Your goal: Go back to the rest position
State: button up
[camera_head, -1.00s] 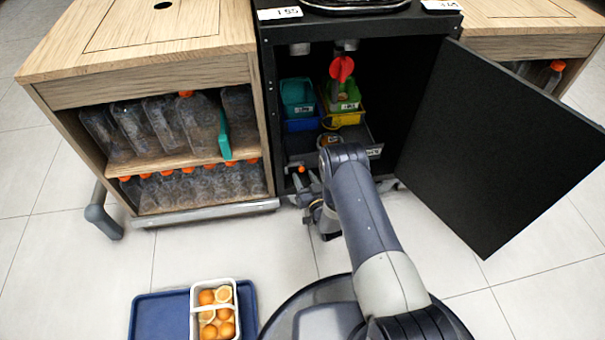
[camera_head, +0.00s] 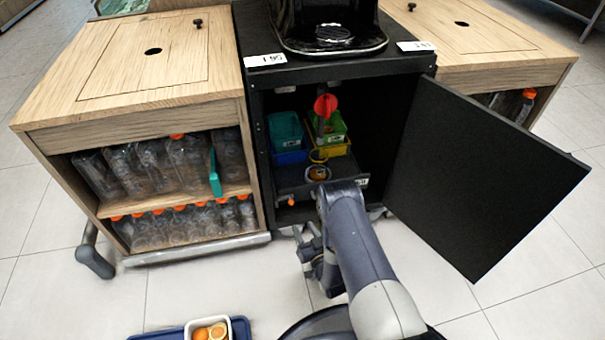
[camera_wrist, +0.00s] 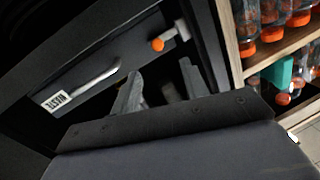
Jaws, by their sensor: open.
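My gripper (camera_head: 314,251) is low in front of the open black juicer cabinet, near its left front edge, in the head view. In the wrist view my gripper (camera_wrist: 160,85) shows its two fingers apart with nothing between them. Past the fingers is the dark drawer front (camera_wrist: 115,75) with a bar handle, a white label and an orange knob. The drawer or tray (camera_head: 345,178) also shows inside the cabinet in the head view. My arm hides part of the cabinet's bottom edge.
The black cabinet door (camera_head: 480,175) stands wide open on the right. A wooden cabinet (camera_head: 150,95) with several bottles stands on the left. A blue tray (camera_head: 160,335) with a white basket of oranges (camera_head: 206,326) is at the bottom. Light tiled floor (camera_head: 215,288) lies between.

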jog(key=b, duration=0.4)
send_near(292, 198)
jog(key=w+a, duration=0.3)
jog(key=w, duration=0.1)
jog(key=shift+w+a, duration=0.1)
jog(key=shift+a, duration=0.15)
jog(key=shift+w+r, duration=0.1)
jog(key=shift+w, duration=0.25)
jog(key=shift+d, duration=0.7)
